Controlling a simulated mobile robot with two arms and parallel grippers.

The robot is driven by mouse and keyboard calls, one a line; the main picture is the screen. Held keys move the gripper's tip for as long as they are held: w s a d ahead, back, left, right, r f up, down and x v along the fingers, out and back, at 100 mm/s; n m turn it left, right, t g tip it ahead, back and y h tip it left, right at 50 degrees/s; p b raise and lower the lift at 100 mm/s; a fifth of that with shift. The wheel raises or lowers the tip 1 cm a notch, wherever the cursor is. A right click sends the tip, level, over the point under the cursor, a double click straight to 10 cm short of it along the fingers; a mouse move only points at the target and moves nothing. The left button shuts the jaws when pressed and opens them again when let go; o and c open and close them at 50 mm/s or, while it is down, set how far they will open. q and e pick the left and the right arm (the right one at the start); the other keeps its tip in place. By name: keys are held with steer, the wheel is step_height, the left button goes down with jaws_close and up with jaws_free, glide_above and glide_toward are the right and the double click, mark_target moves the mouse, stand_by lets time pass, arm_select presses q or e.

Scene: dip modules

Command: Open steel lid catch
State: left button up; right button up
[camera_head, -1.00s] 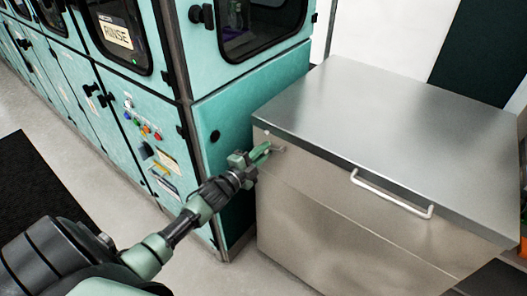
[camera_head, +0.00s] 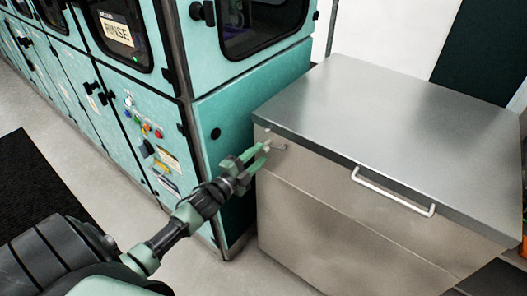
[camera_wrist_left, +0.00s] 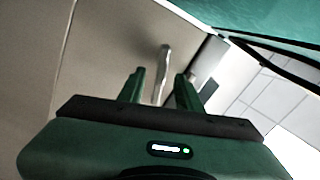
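The steel chest (camera_head: 340,215) has a flat steel lid (camera_head: 390,115), which lies closed on top. The small bright catch (camera_head: 279,147) sits on its front face near the upper left corner, just under the lid edge. My left gripper (camera_head: 259,156) is just left of the catch and points at it. In the left wrist view the gripper (camera_wrist_left: 160,82) is open, and the catch (camera_wrist_left: 164,62) shows as a pale bar ahead of and between the two fingers. I cannot tell whether the fingers touch it. My right gripper is not in view.
A pale bar handle (camera_head: 392,191) is on the chest front, right of the catch. The teal rinse machine (camera_head: 225,115) stands close on the left of the chest. Open floor (camera_head: 205,275) lies in front, with a black mat (camera_head: 35,185) at the far left.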

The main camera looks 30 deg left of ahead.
arm_select(q)
steer(key=s, duration=0.4)
steer(key=shift+s+a, duration=0.1)
steer(key=shift+a, duration=0.05)
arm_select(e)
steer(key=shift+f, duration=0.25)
arm_select(q)
steer(key=s+d+f+n+g+y, duration=0.1)
steer(key=s+f+n+g, duration=0.3)
steer(key=f, duration=0.7)
steer(key=s+f+n+g, duration=0.1)
steer(key=s+f+g, duration=0.1)
steer(key=s+f, duration=0.65)
steer(key=s+d+f+n+g+y, duration=0.1)
steer(key=s+f+n+g, duration=0.15)
steer(key=f, duration=1.15)
steer(key=s+d+f+n+g, duration=0.1)
steer(key=s+f, duration=0.4)
steer(key=s, duration=0.5)
steer(key=s+d+f+n+g, duration=0.2)
steer(key=s+d+f+g, duration=0.2)
steer(key=s, duration=0.6)
steer(key=s+d+f+n+g, duration=0.2)
steer(key=s+d+f, duration=0.4)
steer(key=s, duration=0.4)
steer(key=shift+d+f+g+h, duration=0.25)
steer(key=shift+f+g+h, duration=0.15)
steer(key=shift+f+g, duration=0.45)
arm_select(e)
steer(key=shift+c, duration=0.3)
